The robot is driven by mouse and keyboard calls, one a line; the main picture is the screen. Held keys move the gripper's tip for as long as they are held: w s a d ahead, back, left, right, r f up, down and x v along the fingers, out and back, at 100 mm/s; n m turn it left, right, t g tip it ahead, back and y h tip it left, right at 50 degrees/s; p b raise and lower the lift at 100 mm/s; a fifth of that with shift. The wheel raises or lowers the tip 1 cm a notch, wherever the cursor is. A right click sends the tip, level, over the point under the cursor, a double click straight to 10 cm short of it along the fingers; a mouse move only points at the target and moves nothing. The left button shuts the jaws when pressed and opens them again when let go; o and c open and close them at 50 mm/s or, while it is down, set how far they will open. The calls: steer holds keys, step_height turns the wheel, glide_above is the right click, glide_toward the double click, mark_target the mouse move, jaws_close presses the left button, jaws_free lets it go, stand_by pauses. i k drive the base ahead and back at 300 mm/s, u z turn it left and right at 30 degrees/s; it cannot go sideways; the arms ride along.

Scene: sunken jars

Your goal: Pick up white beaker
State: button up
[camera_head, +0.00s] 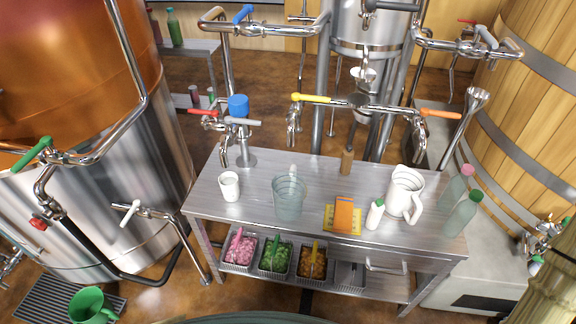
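A small white beaker-like cup (230,190) stands upright near the left end of the metal table (260,219). Its open top faces up and nothing touches it. A larger white pitcher (405,193) with a handle and spout stands towards the right end of the same table. My gripper does not show in this view.
A clear greenish vessel (289,200) stands right of the cup. An orange packet (343,214), a small white bottle (375,214), a brown bottle (347,161) and green bottles (461,214) share the table. Taps and pipes (360,105) overhang its back. Bins (275,258) sit below.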

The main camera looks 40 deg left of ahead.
mark_target(230, 188)
steer(key=z, duration=1.7)
steer(key=k, duration=1.15)
steer(key=u, duration=2.5)
